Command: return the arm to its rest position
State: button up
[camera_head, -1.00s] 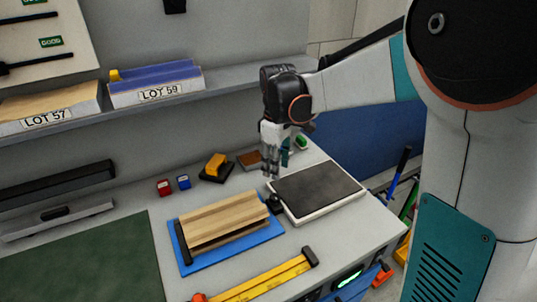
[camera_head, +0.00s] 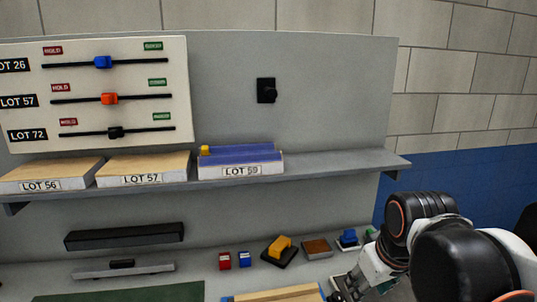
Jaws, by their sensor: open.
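My gripper (camera_head: 352,289) is at the lower right of the head view, low over the right part of the bench, near the dark-topped plate. Its fingertips are small and partly cut off by the bottom edge. No object shows between the fingers. My arm comes in from the right edge, with its dark joints in front of the blue lower wall.
A shelf (camera_head: 330,167) carries lot trays, including LOT 59 (camera_head: 240,172). A slider board (camera_head: 95,90) hangs above it. On the bench are a red block (camera_head: 225,261), a blue block (camera_head: 245,260), a yellow-topped item (camera_head: 280,248) and a wooden panel (camera_head: 285,294).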

jog(key=s+f+m+t, duration=0.1)
jog(key=s+m+t, duration=0.1)
jog(key=s, duration=0.5)
jog(key=shift+f+m+t, duration=0.3)
jog(key=shift+f+m, duration=0.05)
jog(key=shift+m, duration=0.35)
